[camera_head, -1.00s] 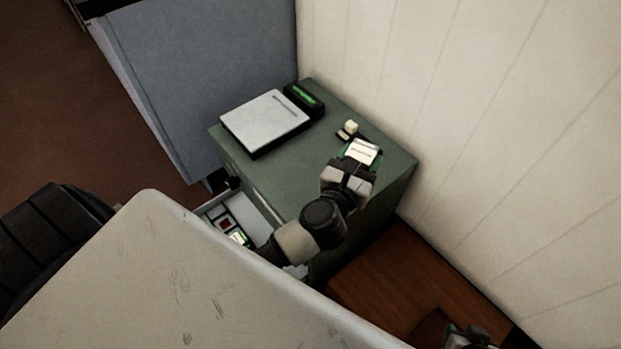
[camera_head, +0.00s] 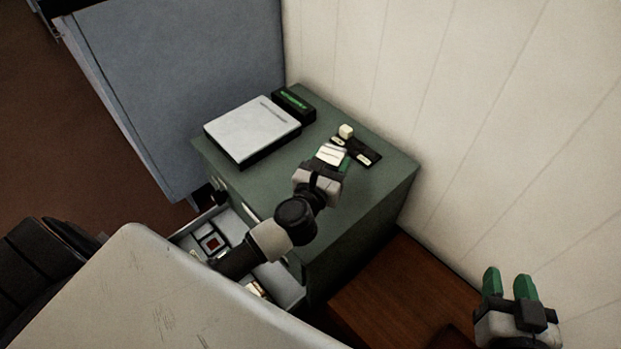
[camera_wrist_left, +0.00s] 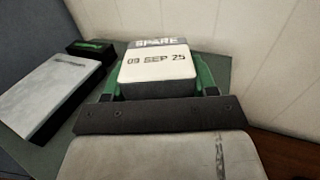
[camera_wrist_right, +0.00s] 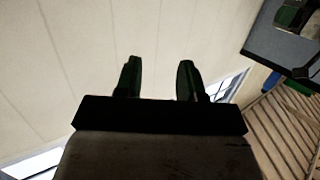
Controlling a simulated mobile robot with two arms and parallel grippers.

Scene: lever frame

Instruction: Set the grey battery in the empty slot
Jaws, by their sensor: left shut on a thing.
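My left gripper (camera_head: 325,163) is shut on a battery (camera_head: 331,154), holding it over the green cabinet top.
A pale-topped scale-like device (camera_head: 252,130) with a dark green-lit display (camera_head: 294,103) stands on the cabinet (camera_head: 375,205). An open drawer (camera_head: 236,235) with compartments is below my left arm. A panelled wall (camera_head: 470,110) closes the right side.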

